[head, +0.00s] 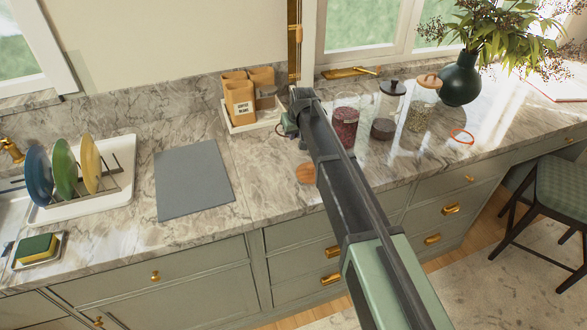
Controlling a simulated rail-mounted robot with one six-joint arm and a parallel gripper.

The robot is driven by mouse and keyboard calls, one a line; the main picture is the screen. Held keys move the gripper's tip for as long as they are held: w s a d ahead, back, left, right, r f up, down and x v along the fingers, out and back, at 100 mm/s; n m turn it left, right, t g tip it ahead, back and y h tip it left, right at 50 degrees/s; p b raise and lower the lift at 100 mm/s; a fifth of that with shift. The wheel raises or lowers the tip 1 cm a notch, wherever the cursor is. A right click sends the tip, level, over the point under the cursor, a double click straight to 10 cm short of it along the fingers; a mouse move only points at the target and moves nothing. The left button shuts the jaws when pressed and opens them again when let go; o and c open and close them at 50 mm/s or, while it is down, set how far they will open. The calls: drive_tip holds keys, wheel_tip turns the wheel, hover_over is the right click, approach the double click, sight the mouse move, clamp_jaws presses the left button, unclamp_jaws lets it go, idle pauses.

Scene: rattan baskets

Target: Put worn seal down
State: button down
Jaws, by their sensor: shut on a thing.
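My gripper (289,126) is at the far end of my arm, just right of the canister tray and above the counter. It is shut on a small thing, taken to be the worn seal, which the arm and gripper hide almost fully. A glass jar with red contents (345,124) stands without a visible lid right of my arm. A round wooden lid (306,174) lies on the counter just left of my arm.
A jar with a dark lid (386,112) and a jar with a wooden lid (423,106) stand close by. Brown canisters (240,100) stand on a white tray (232,128). A grey mat (194,181) lies left. A plant vase (460,80) stands right. Counter between mat and lid is clear.

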sight(294, 159)
wheel_tip(294, 159, down, 9)
drive_tip(key=b, duration=0.6)
drive_tip(key=shift+r, duration=0.35)
drive_tip(key=shift+f, duration=0.25)
drive_tip(key=shift+s+f+b, duration=0.2)
drive_tip(key=shift+s+b, duration=0.25)
drive_tip(key=shift+b, duration=0.15)
drive_tip(key=c, duration=1.2)
unclamp_jaws()
drive_tip(key=shift+d, duration=0.1)
drive_tip(key=shift+c, duration=0.2)
drive_tip(key=shift+o, duration=0.2)
drive_tip(key=shift+w+r+p, duration=0.1)
drive_tip(key=shift+r+p, duration=0.45)
drive_tip(key=shift+p, duration=0.25)
drive_tip(key=shift+o, duration=0.5)
drive_tip(key=p+v, duration=1.1)
drive_tip(key=v, duration=0.1)
drive_tip(key=s+d+m+g, duration=0.1)
drive_tip(key=s+d, duration=0.5)
drive_tip(key=s, duration=0.4)
drive_tip(key=s+d+f+m+g+h, duration=0.1)
drive_tip(key=s+d+m, duration=0.1)
drive_tip(key=s+d, duration=0.5)
drive_tip(key=s+d+m+g, duration=0.1)
drive_tip(key=s+d, duration=0.6)
drive_tip(key=s, duration=0.8)
drive_tip(key=shift+f+m+g+h, duration=0.2)
drive_tip(key=shift+m+g+h, duration=0.2)
